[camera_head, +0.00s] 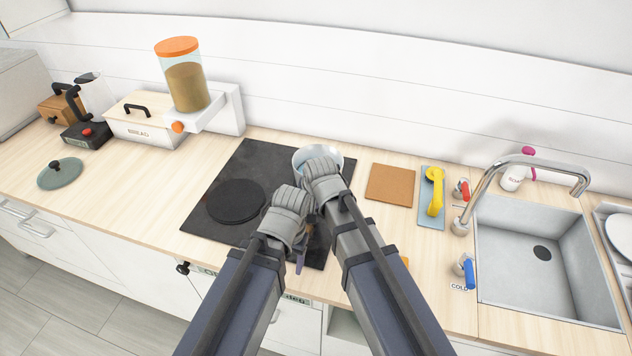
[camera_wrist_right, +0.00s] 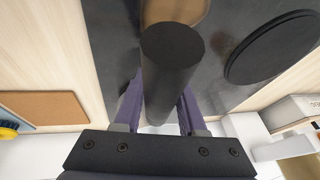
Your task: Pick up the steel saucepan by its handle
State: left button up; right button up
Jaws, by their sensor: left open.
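The steel saucepan (camera_head: 301,157) stands on the right part of the black hob, mostly hidden behind my right gripper in the head view. My right gripper (camera_head: 322,180) is over its near side; its fingertips are hidden there. In the right wrist view a thick dark round handle (camera_wrist_right: 172,45) lies between the two purple fingers (camera_wrist_right: 160,108). Whether they press on it is unclear. My left gripper (camera_head: 300,258) is open, close beside the right one over the front of the hob, and its fingers are mostly hidden.
A dark round hob plate (camera_head: 236,201) lies left of the grippers. A brown board (camera_head: 390,184) and a yellow-handled item (camera_head: 435,192) lie to the right, before the sink (camera_head: 500,275). A glass lid (camera_head: 60,175) lies far left.

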grip_shut()
pick_arm(q)
jog(key=shift+r, duration=0.1)
pick_arm(e)
jog(key=shift+r, duration=0.1)
